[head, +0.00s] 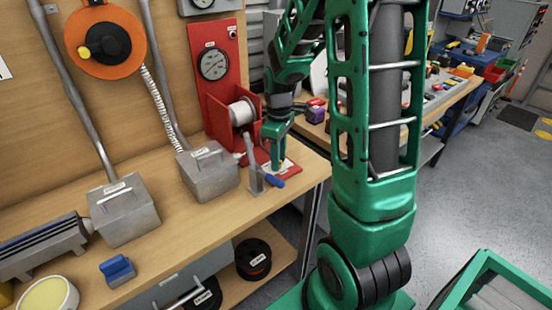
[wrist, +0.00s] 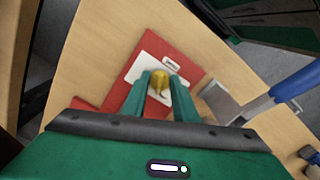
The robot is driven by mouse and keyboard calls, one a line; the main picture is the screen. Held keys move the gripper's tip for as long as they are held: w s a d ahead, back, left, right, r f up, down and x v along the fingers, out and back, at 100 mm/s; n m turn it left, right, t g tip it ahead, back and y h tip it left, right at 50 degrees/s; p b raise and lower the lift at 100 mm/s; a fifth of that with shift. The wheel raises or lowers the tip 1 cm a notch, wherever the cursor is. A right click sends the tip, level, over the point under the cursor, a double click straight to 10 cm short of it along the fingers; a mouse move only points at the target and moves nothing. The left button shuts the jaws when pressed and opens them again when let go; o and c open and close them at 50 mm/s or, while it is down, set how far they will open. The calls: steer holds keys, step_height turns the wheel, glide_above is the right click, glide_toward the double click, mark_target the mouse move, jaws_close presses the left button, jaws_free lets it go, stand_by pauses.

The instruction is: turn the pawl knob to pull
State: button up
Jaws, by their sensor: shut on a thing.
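A small yellow knob (wrist: 159,79) sits on a white plate (wrist: 137,69) fixed to a red base (wrist: 151,44) on the workbench. I take it to be the pawl knob. In the wrist view my gripper (wrist: 160,84) points down at it, with one green finger on each side, shut on the knob. The knob's pointing direction and the small label's wording are too small to read. In the head view my gripper (head: 277,164) is over the red base (head: 292,166) at the bench's right end, and the fingers largely hide the knob.
A grey lever with a blue handle (head: 272,181) stands close beside my gripper; its handle (wrist: 293,82) is also at the right of the wrist view. A red winch with a cable drum (head: 241,112) stands just behind left. Grey boxes (head: 208,172) stand further left.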

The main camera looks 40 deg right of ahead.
steer(key=m, duration=0.7)
steer(key=shift+w+a+r, duration=0.1)
steer(key=m, duration=0.4)
steer(key=shift+a, duration=0.1)
steer(key=shift+m, duration=1.6)
steer(key=shift+w+a, duration=0.1)
steer(key=o, duration=1)
step_height(320, 180, up, 11)
steer(key=shift+f, duration=0.2)
